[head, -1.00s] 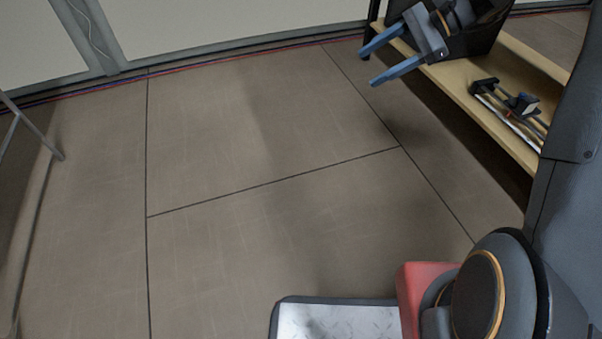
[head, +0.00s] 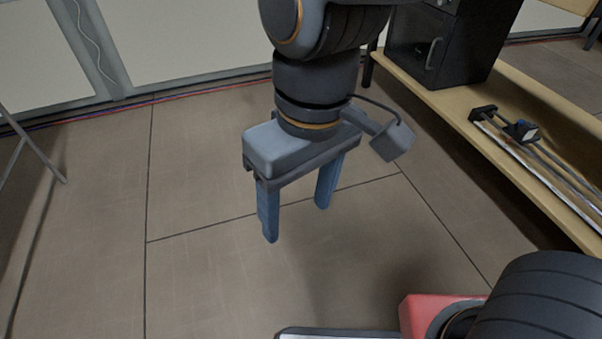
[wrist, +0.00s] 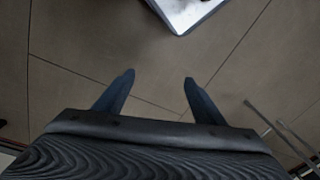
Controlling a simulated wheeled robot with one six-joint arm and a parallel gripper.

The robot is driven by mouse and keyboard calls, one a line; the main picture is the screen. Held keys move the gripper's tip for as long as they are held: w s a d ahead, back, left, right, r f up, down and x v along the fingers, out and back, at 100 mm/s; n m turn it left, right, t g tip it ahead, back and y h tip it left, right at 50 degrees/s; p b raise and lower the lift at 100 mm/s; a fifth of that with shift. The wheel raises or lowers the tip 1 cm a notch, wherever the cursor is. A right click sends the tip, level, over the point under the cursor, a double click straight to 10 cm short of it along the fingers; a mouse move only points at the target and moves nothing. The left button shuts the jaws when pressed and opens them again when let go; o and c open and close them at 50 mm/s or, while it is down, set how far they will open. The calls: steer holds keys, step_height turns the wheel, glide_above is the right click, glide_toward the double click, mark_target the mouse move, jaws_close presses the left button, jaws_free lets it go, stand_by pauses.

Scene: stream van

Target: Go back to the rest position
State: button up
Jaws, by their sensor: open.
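My gripper (head: 297,218) hangs in the upper middle of the head view with its two blue fingers pointing down. The fingers are wide apart and nothing is between them.
A low wooden shelf (head: 455,90) runs along the right, with a black box-like appliance (head: 425,45) and metal rods (head: 540,165) on it. Thin metal legs (head: 35,150) stand at the left edge. The tiled floor (head: 200,270) in the middle is clear.

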steer(key=shift+s, duration=0.15)
stand_by(0.3)
steer(key=d+r+m+p, duration=0.2)
steer(key=d+r+p, duration=0.5)
steer(key=r+p, duration=0.5)
steer(key=d+r+m+p, duration=0.3)
steer(key=d+r+p, duration=0.4)
steer(key=r+p, duration=0.5)
steer(key=d+r+m+h+p, duration=0.1)
steer(key=d+r+m+p, duration=0.2)
steer(key=d+r+p, duration=0.4)
step_height(320, 180, up, 5)
steer(key=p, duration=1.3)
steer(key=shift+d+r+p, duration=0.15)
steer(key=shift+d+p, duration=0.05)
steer(key=shift+p, duration=0.15)
